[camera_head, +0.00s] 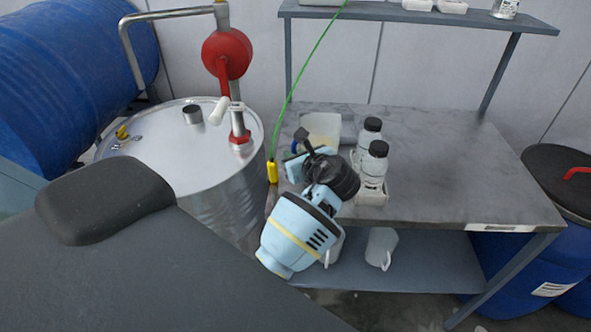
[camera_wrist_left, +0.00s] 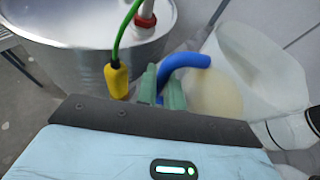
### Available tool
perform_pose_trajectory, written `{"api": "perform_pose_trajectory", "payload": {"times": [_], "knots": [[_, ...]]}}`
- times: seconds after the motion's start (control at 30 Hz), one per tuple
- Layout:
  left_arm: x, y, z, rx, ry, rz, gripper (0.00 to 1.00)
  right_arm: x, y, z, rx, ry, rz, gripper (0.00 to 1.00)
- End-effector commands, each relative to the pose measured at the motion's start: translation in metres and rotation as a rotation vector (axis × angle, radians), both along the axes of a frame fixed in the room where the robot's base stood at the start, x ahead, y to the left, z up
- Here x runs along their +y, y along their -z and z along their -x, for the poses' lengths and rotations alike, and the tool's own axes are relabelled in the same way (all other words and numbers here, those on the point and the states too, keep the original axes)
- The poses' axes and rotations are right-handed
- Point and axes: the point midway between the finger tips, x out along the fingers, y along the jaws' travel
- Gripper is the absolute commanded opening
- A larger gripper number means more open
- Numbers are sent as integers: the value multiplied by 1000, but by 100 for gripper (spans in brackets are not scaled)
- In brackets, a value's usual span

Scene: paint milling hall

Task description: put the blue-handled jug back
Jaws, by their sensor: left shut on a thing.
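The blue-handled jug (camera_head: 322,126) is a pale, translucent jug at the back left corner of the grey bench. Its lower part is hidden behind my left wrist, so I cannot tell whether it touches the bench top. My left gripper (camera_head: 297,152) is at the jug's handle side. In the left wrist view the jug (camera_wrist_left: 262,72) shows its wide mouth and a cream-coloured inside. Its blue handle (camera_wrist_left: 186,61) runs down between the green fingers of my left gripper (camera_wrist_left: 160,88), which is shut on it. My right gripper is not in view.
Two black-capped bottles (camera_head: 374,165) stand in white trays right of my wrist. The bench's right half (camera_head: 450,160) is clear. A steel drum (camera_head: 190,170) with a red pump stands left. A green cable with a yellow end (camera_head: 272,171) hangs between. White jugs (camera_head: 381,247) stand on the lower shelf.

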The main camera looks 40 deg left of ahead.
Motion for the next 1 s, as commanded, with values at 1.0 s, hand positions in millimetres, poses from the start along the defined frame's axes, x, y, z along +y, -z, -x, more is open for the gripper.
{"api": "perform_pose_trajectory", "payload": {"times": [1.0], "knots": [[0, 51, 0, -2, 0, 0, 27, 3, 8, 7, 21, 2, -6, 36]]}}
